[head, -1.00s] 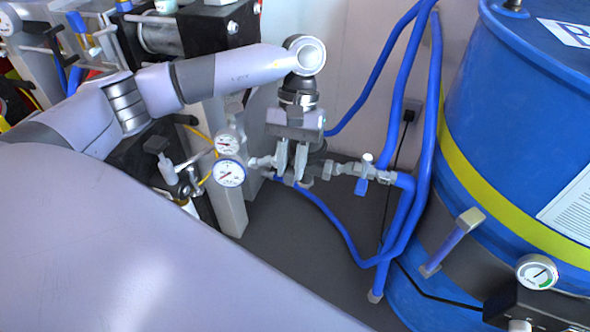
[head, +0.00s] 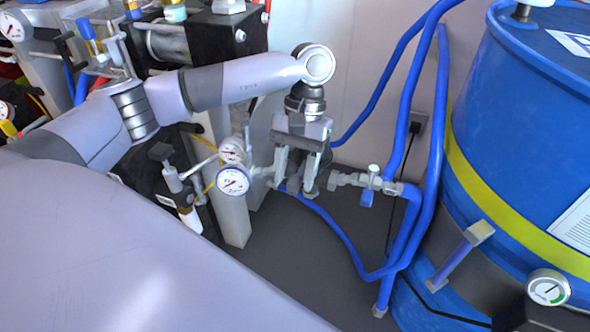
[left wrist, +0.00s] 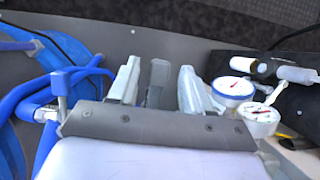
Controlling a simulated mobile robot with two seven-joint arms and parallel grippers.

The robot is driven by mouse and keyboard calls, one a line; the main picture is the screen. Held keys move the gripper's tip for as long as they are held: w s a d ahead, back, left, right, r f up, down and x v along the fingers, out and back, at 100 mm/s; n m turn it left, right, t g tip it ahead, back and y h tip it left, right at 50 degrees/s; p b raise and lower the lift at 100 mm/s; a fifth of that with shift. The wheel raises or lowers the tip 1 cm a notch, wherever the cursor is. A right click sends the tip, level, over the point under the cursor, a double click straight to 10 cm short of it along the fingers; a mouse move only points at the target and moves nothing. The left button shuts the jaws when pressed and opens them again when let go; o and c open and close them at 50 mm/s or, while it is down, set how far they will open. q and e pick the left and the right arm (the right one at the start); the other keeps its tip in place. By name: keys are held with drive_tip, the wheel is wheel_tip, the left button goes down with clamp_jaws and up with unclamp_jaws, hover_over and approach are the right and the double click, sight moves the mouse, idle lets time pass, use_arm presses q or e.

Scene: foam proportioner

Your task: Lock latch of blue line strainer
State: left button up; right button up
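The blue line strainer (head: 295,186) is a dark grey metal fitting in the pipe between the gauges and the blue-handled valve. My left gripper (head: 296,188) points down over it and hides most of it. Its two fingers stand apart, one on each side of the strainer's dark upper part. In the left wrist view, the gripper (left wrist: 160,80) shows both fingers apart, with a dark grey part of the strainer (left wrist: 157,83) between them and gaps beside it. I cannot tell the latch's position or whether a finger touches it. My right gripper is not in view.
Two white gauges (head: 233,181) sit close left of the gripper. A valve with a blue handle (head: 368,190) and blue hoses (head: 408,130) are to the right. A large blue drum (head: 530,130) stands at the right. Grey floor (head: 310,260) is clear in front.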

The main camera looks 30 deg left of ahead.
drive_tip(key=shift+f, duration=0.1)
use_arm(q)
drive_tip(key=p+v, duration=0.1)
drive_tip(key=v, duration=0.5)
drive_tip(key=shift+w+r, duration=0.15)
drive_tip(key=shift+w+a+r, duration=0.1)
drive_tip(key=shift+w+r, duration=0.05)
drive_tip(key=shift+r, duration=0.2)
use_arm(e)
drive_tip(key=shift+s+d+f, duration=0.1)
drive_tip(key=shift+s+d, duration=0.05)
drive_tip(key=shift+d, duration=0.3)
use_arm(q)
drive_tip(key=shift+f, duration=0.1)
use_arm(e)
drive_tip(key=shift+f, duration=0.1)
